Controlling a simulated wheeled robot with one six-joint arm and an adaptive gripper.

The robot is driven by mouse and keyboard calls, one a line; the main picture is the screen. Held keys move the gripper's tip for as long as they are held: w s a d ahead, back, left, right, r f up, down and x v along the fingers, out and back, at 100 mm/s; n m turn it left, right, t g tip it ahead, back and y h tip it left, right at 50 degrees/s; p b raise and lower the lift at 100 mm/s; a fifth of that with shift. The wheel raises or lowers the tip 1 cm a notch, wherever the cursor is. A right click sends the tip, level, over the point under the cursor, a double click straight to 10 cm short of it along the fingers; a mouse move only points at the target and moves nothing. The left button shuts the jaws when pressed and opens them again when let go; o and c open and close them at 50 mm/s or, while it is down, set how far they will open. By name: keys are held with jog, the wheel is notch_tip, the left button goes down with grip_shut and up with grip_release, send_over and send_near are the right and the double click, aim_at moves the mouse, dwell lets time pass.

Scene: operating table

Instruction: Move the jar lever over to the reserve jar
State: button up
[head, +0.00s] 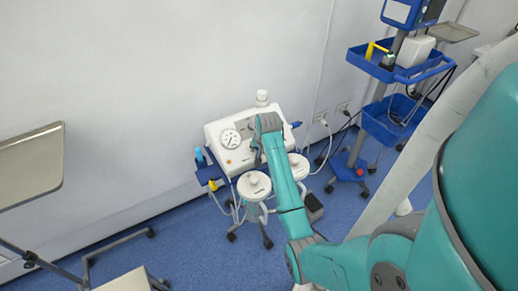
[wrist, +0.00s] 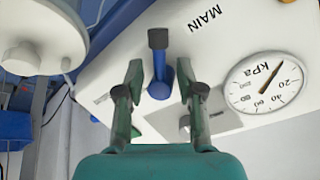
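The jar lever (wrist: 159,70), a blue bar with a dark tip, is on the sloped white panel of the suction unit in the wrist view. The word MAIN is printed near its tip, upside down. My gripper (wrist: 160,72) is open, with one finger on each side of the lever and visible gaps; I cannot tell whether anything touches. In the head view, my arm hides the lever at the suction unit (head: 218,129). Two white-lidded jars (head: 254,185) (head: 298,166) stand in front; I cannot tell which is the reserve jar.
A round kPa gauge (wrist: 267,83) is close to the right finger. A jar lid (wrist: 35,40) is at upper left of the wrist view. A blue trolley (head: 383,122) stands to the right, a metal tray (head: 32,167) at left. Hoses hang around the unit.

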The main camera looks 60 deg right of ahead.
grip_shut()
jog(key=n, duration=0.2)
jog(key=n+h, duration=0.1)
jog(key=n, duration=0.3)
jog(key=shift+s+d+f, duration=0.15)
jog(key=shift+s+d, duration=0.05)
jog(key=shift+s, duration=0.2)
jog(key=n, duration=0.1)
jog(key=n+h, duration=0.1)
jog(key=n, duration=0.1)
jog(key=shift+s+d+t, duration=0.1)
jog(key=shift+d+t, duration=0.1)
jog(key=shift+t, duration=0.1)
jog(key=shift+d+n+t+h, duration=0.15)
jog(key=shift+n+h, duration=0.05)
jog(key=shift+n, duration=0.85)
jog(key=shift+d+n+t+h, duration=0.1)
jog(key=shift+n+t+h, duration=0.1)
jog(key=shift+n, duration=0.85)
jog(key=shift+r, duration=0.2)
